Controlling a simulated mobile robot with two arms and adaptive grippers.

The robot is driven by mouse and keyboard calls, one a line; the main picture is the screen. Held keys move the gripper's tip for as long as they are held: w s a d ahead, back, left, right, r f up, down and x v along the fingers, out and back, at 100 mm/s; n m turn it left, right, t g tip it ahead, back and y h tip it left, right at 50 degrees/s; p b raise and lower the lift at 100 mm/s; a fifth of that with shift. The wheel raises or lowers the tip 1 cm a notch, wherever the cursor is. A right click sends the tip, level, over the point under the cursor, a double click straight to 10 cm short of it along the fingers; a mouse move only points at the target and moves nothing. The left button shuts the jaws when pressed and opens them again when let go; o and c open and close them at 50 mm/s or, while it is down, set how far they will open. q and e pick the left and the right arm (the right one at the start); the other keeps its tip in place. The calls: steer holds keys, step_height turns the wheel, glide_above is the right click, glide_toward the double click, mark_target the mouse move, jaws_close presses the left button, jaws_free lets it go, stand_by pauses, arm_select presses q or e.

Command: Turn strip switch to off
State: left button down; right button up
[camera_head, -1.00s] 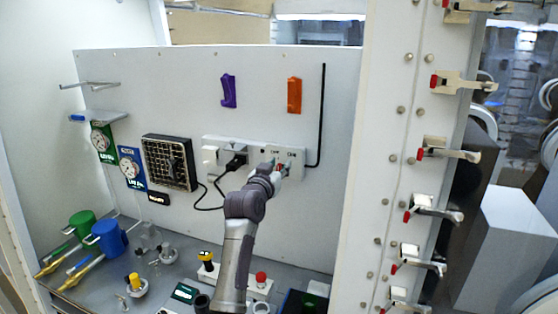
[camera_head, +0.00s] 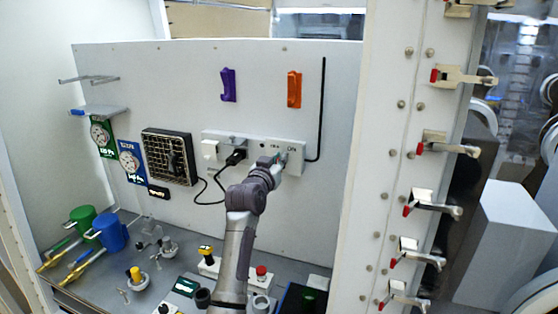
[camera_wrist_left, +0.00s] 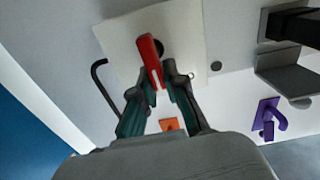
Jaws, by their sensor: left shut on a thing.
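The white power strip (camera_head: 256,142) is fixed to the upright panel, with marked lettering near its right end. My left gripper (camera_head: 277,164) is at that right end, and in the head view it hides most of the switch. In the left wrist view, the red switch lever (camera_wrist_left: 149,55) stands out from the white strip face (camera_wrist_left: 120,38). My left gripper's two fingers (camera_wrist_left: 160,85) are closed around the lever's lower part in that view. The lever's tip shows past the fingers. The exact switch position is hard to tell. My right gripper is not in view.
A black plug (camera_head: 236,157) with a cord sits in the strip, left of my gripper. Purple (camera_head: 228,85) and orange (camera_head: 294,89) handles hang above. Blue (camera_head: 112,234) and green (camera_head: 84,218) vessels stand lower left.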

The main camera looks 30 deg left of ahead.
arm_select(q)
steer(key=shift+s+a+f+n, duration=0.1)
steer(key=shift+a+n, duration=0.1)
steer(key=shift+n, duration=0.75)
steer(key=shift+w+a+n, duration=0.1)
steer(key=shift+a+n, duration=0.05)
steer(key=shift+n, duration=0.85)
steer(key=shift+s+a+f+n, duration=0.1)
steer(key=shift+a+n, duration=0.1)
steer(key=shift+n, duration=0.75)
steer(key=c, duration=1.2)
jaws_free()
steer(key=v, duration=1.2)
